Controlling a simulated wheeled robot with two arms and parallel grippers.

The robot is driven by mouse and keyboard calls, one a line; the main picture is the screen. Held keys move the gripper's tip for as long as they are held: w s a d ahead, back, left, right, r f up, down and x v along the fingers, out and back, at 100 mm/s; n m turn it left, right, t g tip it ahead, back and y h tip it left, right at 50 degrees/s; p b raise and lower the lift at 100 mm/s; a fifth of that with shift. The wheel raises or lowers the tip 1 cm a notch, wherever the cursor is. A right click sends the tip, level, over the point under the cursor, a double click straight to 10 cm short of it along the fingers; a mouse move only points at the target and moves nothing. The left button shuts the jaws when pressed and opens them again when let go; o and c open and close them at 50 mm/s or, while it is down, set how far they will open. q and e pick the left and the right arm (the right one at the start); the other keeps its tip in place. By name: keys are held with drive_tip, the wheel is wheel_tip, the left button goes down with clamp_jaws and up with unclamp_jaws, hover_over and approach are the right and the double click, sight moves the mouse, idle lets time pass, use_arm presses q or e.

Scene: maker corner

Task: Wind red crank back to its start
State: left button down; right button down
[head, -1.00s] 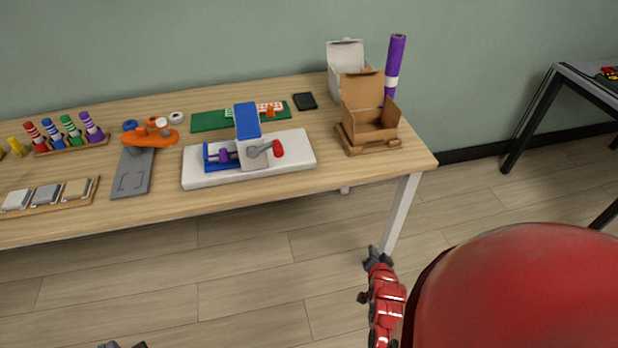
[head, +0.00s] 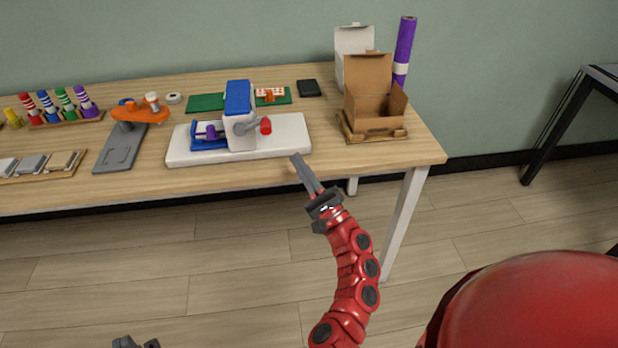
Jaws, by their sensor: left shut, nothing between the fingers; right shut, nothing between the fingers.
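The red crank knob (head: 266,126) sits on a grey arm at the right side of a blue-and-white crank device (head: 238,112). The device stands on a white base plate (head: 290,148) on the table. My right gripper (head: 300,165) is shut and empty, in front of the base plate's right end and apart from the crank as far as I can see. My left gripper (head: 135,343) shows only in part at the bottom edge, low in front of the table, shut and empty.
An open cardboard box (head: 375,108) stands right of the device, with a white box (head: 352,45) and purple roll (head: 403,50) behind. A grey stand with an orange top (head: 140,114) is at left. A green board (head: 205,103) lies behind the device.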

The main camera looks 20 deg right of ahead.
drive_tip(key=x, duration=0.4)
drive_tip(key=shift+a, duration=0.1)
drive_tip(key=shift+w+a+r+p, duration=0.15)
drive_tip(key=shift+a+r+p, duration=0.25)
drive_tip(key=shift+a+r, duration=0.45)
drive_tip(key=shift+w+a+r, duration=0.1)
drive_tip(key=shift+a+r, duration=0.15)
drive_tip(key=shift+r, duration=0.3)
drive_tip(key=shift+w+a+r+n+g+y+p, duration=0.1)
drive_tip(key=shift+a+r+n+g+y+p, duration=0.15)
drive_tip(key=shift+r+n+g+y+p, duration=0.7)
drive_tip(key=shift+f+t+h, duration=0.2)
drive_tip(key=shift+t+h, duration=0.05)
drive_tip(key=shift+t, duration=0.1)
